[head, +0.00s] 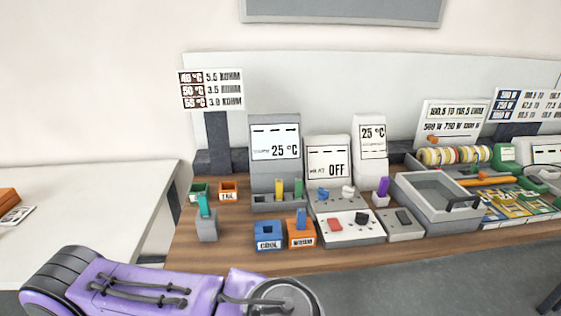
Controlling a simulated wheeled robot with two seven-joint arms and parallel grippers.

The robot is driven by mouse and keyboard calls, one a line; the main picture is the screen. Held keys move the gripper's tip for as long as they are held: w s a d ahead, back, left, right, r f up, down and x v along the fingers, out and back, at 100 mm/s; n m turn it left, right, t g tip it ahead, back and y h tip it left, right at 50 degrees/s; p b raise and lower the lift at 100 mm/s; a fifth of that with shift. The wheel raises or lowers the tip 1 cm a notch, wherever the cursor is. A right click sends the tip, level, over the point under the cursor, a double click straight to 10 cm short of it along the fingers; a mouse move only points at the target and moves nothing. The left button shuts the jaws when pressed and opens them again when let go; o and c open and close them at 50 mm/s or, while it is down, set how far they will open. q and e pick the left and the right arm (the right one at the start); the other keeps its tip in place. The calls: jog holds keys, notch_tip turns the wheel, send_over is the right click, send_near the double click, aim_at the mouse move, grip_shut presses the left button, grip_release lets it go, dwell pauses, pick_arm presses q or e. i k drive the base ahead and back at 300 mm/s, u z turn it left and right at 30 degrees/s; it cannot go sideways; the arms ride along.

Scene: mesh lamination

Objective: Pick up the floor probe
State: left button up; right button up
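Several coloured probe-like sticks stand upright on the wooden table (340,257); I cannot read which one is the floor probe. A teal stick (203,206) stands in a grey block (207,230). A yellow stick (279,188) and a green stick (298,188) stand in the tray of a grey meter showing 25 °C (275,146). A blue stick (301,219) stands in an orange block (301,237). A purple stick (382,186) stands in a small white holder (381,199). My purple left arm crosses the bottom left; neither gripper is in view.
A blue block labelled COOL (268,236) stands beside the orange one. A control panel with knobs (347,229) and an open grey tray (435,207) stand to the right. A white table (80,205) at left is mostly clear. A sign post (217,140) rises behind.

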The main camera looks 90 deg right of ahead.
aim_at(302, 213)
jog(key=z, duration=2.65)
